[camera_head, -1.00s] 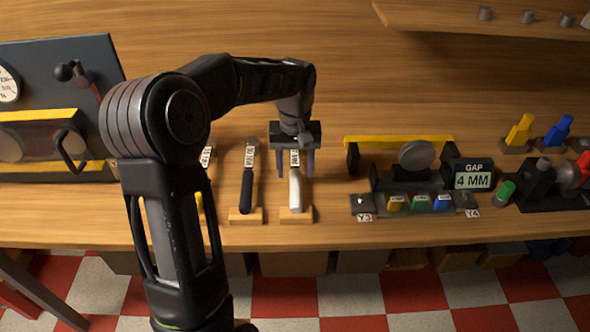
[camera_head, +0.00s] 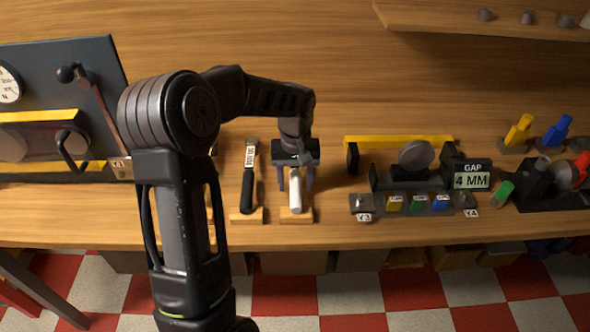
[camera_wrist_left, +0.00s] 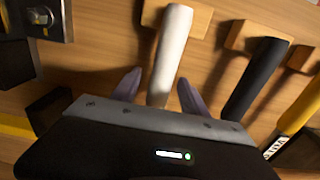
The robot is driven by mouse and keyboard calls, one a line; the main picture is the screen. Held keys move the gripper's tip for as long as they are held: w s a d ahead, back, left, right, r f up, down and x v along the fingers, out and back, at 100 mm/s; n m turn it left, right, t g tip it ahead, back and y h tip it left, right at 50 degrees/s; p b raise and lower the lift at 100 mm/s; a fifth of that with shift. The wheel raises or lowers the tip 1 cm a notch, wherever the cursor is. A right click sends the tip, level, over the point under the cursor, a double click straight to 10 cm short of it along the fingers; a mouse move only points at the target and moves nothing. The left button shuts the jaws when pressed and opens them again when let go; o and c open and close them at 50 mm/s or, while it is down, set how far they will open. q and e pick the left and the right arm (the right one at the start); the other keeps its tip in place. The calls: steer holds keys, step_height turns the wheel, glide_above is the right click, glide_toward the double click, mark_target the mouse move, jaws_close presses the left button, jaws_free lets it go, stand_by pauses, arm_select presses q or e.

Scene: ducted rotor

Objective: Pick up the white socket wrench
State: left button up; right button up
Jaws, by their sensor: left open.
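The white socket wrench (camera_head: 295,196) lies on a small wooden rest on the bench, its handle toward the front edge. Its far part is hidden under my left gripper in the head view. My left gripper (camera_head: 296,184) is open, with one finger on each side of the white handle. In the left wrist view the white handle (camera_wrist_left: 170,50) runs between the two fingertips (camera_wrist_left: 158,82), with gaps showing on both sides. My right gripper is not in view.
A black-handled tool (camera_head: 248,188) lies on its own rest just left of the white wrench. A yellow-handled tool (camera_wrist_left: 301,106) lies beyond it. To the right stands a fixture with a yellow bar (camera_head: 398,141) and a row of coloured blocks.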

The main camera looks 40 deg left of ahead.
arm_select(q)
jaws_close()
stand_by(0.5)
